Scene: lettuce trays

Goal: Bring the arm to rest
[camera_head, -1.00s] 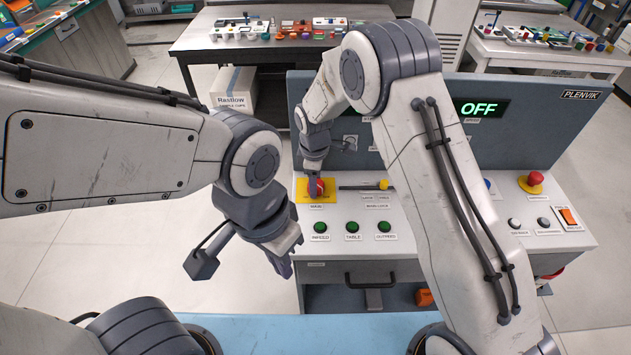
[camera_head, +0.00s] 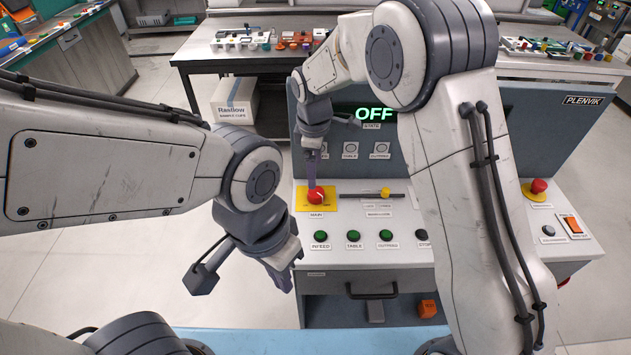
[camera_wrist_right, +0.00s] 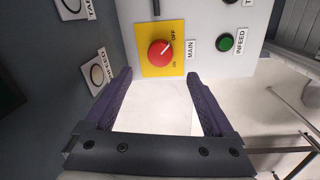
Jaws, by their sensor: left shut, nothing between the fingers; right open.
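My right arm (camera_head: 470,150) reaches over the grey control console. Its open gripper (camera_head: 312,178) points down just above a red rotary knob (camera_head: 316,196) on a yellow plate labelled MAIN. In the right wrist view the knob (camera_wrist_right: 160,52) lies beyond the spread purple fingers (camera_wrist_right: 159,85), with nothing between them. The knob's pointer is turned toward OFF. A display (camera_head: 374,115) on the console's upright panel reads OFF in green. My left gripper (camera_head: 280,272) is shut and empty, hanging in front of the console's left edge.
Green buttons (camera_head: 353,236) and a slider with a yellow knob (camera_head: 385,193) lie near the right gripper. A red mushroom button (camera_head: 539,186) and orange switch (camera_head: 572,224) are at right. A cardboard box (camera_head: 236,96) stands behind.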

